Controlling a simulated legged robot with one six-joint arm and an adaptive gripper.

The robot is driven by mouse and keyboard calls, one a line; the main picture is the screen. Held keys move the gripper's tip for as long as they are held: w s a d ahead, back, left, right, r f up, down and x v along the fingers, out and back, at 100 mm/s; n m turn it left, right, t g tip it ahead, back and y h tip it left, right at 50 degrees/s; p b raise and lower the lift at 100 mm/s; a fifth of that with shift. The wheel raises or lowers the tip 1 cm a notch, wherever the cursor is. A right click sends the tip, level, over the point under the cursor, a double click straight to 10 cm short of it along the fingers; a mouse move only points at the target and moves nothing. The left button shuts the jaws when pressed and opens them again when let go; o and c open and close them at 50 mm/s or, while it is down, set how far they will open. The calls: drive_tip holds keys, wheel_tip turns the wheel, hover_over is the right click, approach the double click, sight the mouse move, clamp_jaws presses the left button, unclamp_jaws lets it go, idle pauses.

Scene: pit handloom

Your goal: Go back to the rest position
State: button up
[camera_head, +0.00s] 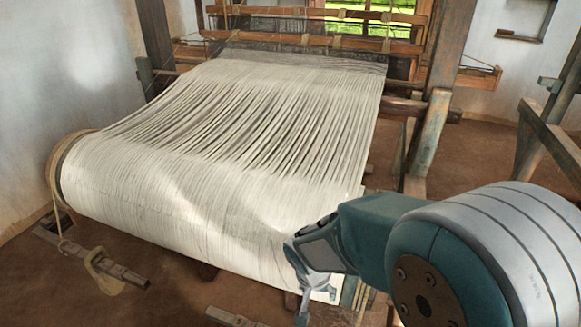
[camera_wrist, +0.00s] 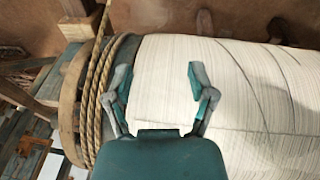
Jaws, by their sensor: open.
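My gripper (camera_head: 308,278) is at the near right end of the loom's warp beam in the head view, partly hidden behind my own arm. In the wrist view my gripper (camera_wrist: 158,80) has its two fingers spread apart with nothing between them. Behind the fingers is the white warp (camera_wrist: 240,75) wound on the beam, and it also fills the middle of the head view (camera_head: 240,130). I cannot tell whether the fingertips touch the warp.
A rope (camera_wrist: 95,85) is wound around the wooden beam end (camera_wrist: 70,100) close to the left finger. Wooden loom posts (camera_head: 430,130) stand behind my arm. A wooden frame (camera_head: 550,130) stands at the far right. Brown floor (camera_head: 475,150) shows between them.

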drive_tip(key=s+d+r+n+t+y, duration=0.1)
drive_tip(key=s+d+r, duration=0.3)
drive_tip(key=r, duration=0.5)
drive_tip(key=s+d+r+n+t+y, duration=0.1)
drive_tip(key=s+d+r+n+t, duration=0.1)
drive_tip(key=s+d+r, duration=0.3)
drive_tip(key=s+r+t, duration=0.1)
drive_tip(key=s+r, duration=0.3)
drive_tip(key=r, duration=0.1)
drive_tip(key=shift+r, duration=0.3)
idle(0.5)
drive_tip(key=shift+c, duration=1)
drive_tip(key=shift+a, duration=0.1)
